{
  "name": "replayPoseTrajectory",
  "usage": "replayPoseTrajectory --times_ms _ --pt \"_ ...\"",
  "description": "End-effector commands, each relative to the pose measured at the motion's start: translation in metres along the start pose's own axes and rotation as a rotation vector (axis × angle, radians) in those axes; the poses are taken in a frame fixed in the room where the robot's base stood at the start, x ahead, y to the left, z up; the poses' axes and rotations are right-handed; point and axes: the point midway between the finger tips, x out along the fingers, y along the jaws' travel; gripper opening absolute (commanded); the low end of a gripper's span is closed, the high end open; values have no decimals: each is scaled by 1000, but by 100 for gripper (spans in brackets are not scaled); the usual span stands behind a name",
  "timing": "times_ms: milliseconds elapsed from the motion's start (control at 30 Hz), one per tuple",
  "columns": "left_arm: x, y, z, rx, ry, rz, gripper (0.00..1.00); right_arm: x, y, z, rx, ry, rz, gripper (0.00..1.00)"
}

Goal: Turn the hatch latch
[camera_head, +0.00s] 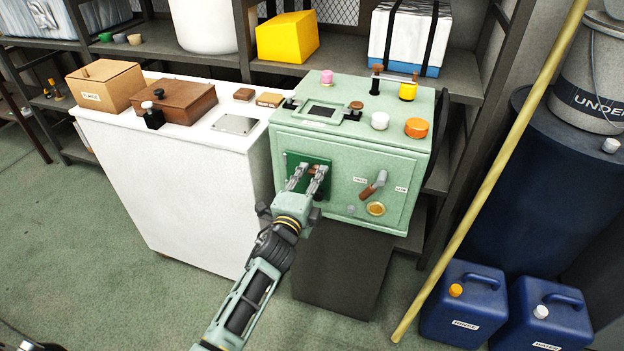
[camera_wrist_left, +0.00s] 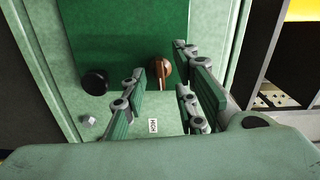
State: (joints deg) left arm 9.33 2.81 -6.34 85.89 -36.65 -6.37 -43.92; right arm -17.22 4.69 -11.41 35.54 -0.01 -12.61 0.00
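A green machine (camera_head: 345,150) stands on a dark pedestal. Its front has a dark green plate (camera_head: 294,160) with a brown knob, which seems to be the hatch latch; the knob (camera_wrist_left: 163,72) shows more clearly in the left wrist view. My left gripper (camera_head: 307,178) is at this plate. In the wrist view its fingers (camera_wrist_left: 174,88) are apart, with the knob between or just beyond their tips; I cannot tell whether they touch it. A brown-gripped lever (camera_head: 374,185) sits to the right on the same front, between two small labels. My right gripper is not in view.
A black knob (camera_wrist_left: 94,82) sits beside the brown one. Pegs and caps, including an orange one (camera_head: 417,128), stand on the machine's top. A white cabinet (camera_head: 180,180) is close on the left. A yellow pole (camera_head: 490,180) leans on the right near blue canisters (camera_head: 464,305).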

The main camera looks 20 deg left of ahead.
Motion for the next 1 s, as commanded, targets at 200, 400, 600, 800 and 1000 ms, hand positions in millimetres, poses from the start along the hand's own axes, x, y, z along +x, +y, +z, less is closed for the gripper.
replayPoseTrajectory --times_ms 200,400,600,800,1000 --pt "-17 -1 0 -2 -1 2 27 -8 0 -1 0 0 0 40" --pt "-38 0 0 -2 -1 2 27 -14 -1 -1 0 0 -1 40" --pt "-55 0 0 -3 0 1 27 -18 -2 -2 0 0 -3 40" --pt "-60 0 0 -2 0 0 27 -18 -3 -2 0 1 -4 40" --pt "-60 0 0 -2 0 0 27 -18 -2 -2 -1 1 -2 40"
